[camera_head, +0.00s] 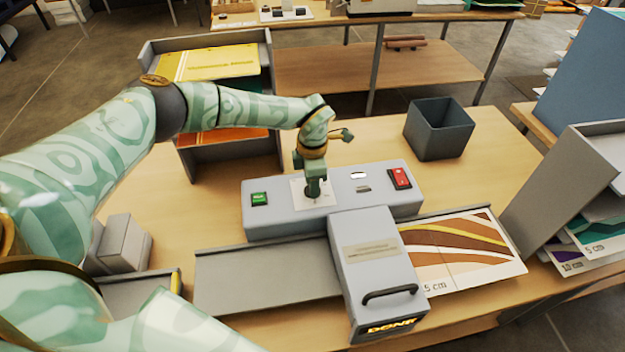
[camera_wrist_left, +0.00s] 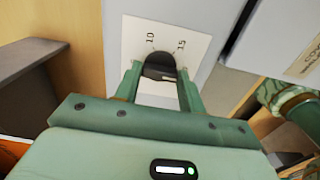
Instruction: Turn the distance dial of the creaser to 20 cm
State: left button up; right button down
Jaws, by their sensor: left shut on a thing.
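The creaser (camera_head: 375,275) is a grey machine on the wooden table, with a long control panel (camera_head: 275,213) behind its middle block. On the panel is a white dial plate (camera_head: 326,192). My left gripper (camera_head: 313,190) reaches down onto it from above and hides most of the dial. In the left wrist view, the dark round dial (camera_wrist_left: 160,68) sits between the two fingers, which are shut on it. The plate (camera_wrist_left: 135,35) there shows the marks 10 and 15. The dial's pointer and the 20 mark cannot be made out. My right gripper is not in view.
A green button (camera_head: 260,199) and a red switch (camera_head: 400,178) flank the dial on the panel. A dark open bin (camera_head: 439,130) stands behind right. A striped sheet marked 5 cm (camera_head: 460,248) lies right of the middle block. A paper shelf (camera_head: 225,155) stands behind left.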

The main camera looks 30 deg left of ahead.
pick_arm(q)
jog(key=shift+w+r, duration=0.1)
jog(key=o, duration=1)
notch_tip(320, 180, up, 16)
jog(key=shift+r+b, duration=0.1)
jog(key=shift+b, duration=0.35)
